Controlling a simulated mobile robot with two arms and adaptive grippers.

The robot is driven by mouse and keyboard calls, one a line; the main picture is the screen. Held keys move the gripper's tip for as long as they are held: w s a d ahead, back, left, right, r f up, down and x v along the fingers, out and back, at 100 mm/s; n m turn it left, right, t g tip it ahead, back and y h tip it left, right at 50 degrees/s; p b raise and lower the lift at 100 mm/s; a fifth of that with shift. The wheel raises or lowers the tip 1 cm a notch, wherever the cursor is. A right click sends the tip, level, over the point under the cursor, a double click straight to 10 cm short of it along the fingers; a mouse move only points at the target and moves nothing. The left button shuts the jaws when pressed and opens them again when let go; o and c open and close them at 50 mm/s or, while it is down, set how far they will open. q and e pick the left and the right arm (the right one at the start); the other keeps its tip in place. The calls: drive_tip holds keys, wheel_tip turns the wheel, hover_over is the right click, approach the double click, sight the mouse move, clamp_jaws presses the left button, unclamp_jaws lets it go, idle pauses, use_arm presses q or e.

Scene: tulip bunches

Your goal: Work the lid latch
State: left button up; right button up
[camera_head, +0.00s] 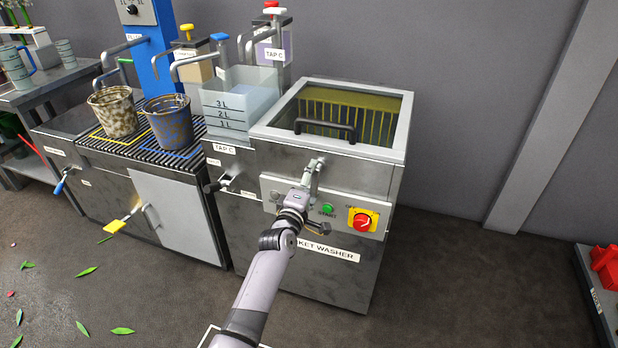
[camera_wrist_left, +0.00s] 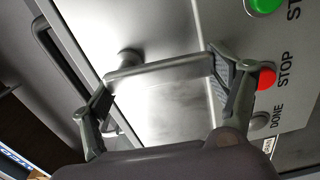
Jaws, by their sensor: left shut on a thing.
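The steel basket washer (camera_head: 340,262) stands in the middle, its front facing me. Its glass lid (camera_head: 406,125) with a dark bar handle (camera_head: 325,130) lies flat over the top and looks closed. My left gripper (camera_head: 312,172) is at the upper front of the washer, below the lid handle. In the left wrist view my left gripper (camera_wrist_left: 168,92) is shut on the latch, a grey metal bar (camera_wrist_left: 160,73), with one finger at each end of it. In the head view the gripper mostly hides the latch. My right gripper is not in view.
A green start button (camera_head: 327,209), a red stop button (camera_wrist_left: 266,77) and a red dial on yellow (camera_head: 362,220) sit close to the gripper. Left are a clear measuring tank (camera_head: 238,100) and two buckets on a grate.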

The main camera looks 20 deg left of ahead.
use_arm(q)
drive_tip(key=shift+d+n, duration=0.15)
drive_tip(key=shift+n, duration=0.45)
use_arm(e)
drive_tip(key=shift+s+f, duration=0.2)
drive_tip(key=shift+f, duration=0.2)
use_arm(q)
drive_tip(key=o, duration=1.7)
drive_tip(key=shift+c, duration=0.2)
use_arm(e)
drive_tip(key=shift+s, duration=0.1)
use_arm(q)
drive_tip(key=shift+s+f, duration=0.15)
drive_tip(key=shift+s, duration=0.25)
drive_tip(key=s, duration=1.1)
drive_tip(key=shift+s, duration=0.1)
